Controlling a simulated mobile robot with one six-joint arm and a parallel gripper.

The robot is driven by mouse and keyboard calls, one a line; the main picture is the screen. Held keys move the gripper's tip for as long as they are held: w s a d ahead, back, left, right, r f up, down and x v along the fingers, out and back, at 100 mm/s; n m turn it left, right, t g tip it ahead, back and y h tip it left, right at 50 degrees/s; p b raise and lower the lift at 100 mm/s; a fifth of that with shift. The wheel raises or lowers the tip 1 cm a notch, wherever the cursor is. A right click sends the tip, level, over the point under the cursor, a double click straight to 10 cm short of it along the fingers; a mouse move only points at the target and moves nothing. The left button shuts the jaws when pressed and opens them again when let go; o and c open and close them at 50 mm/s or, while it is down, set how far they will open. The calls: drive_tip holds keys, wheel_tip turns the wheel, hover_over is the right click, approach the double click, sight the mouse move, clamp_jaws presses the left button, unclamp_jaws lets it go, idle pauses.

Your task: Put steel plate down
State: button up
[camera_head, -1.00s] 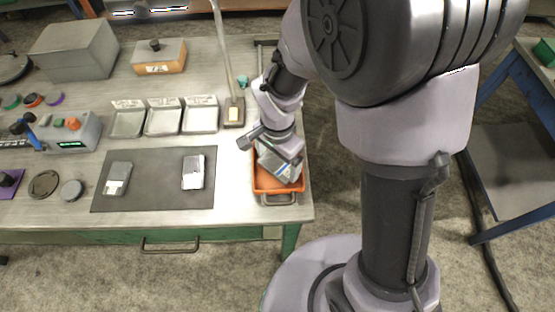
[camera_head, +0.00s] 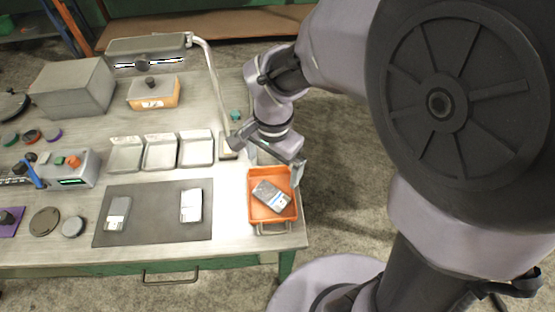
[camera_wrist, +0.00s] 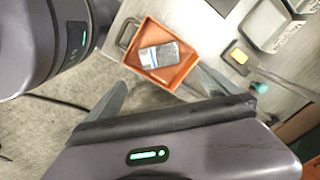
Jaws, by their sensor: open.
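A grey metal plate with a blue-marked label (camera_head: 270,195) lies flat in the orange tray (camera_head: 287,213) at the table's right end. It also shows in the wrist view (camera_wrist: 161,55), apart from my fingers. My gripper (camera_head: 275,166) is open and empty, above the back edge of the tray. In the wrist view its two fingers (camera_wrist: 163,84) are spread wide with nothing between them. Two more plates lie on the dark mat (camera_head: 152,215): a darker grey one (camera_head: 117,213) on the left and a bright one (camera_head: 191,205) on the right. Which plate is steel I cannot tell.
Three shallow metal trays (camera_head: 161,153) stand behind the mat. A lamp with a bent arm (camera_head: 212,75) rises between them and my gripper. A grey control box (camera_head: 74,168) and a grey box (camera_head: 73,88) stand at left. Floor lies right of the table.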

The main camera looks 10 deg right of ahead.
drive_tip(key=s+d+r+n+t+y, duration=0.1)
drive_tip(key=s+d+r+n+t, duration=0.3)
drive_tip(key=s+r, duration=0.7)
wheel_tip(320, 180, up, 2)
drive_tip(key=shift+d+r+n+t+y, duration=0.35)
drive_tip(key=shift+d+t, duration=0.35)
drive_tip(key=shift+d, duration=0.4)
wheel_tip(320, 180, down, 3)
drive_tip(key=shift+r+b, duration=0.2)
drive_tip(key=shift+b, duration=1.05)
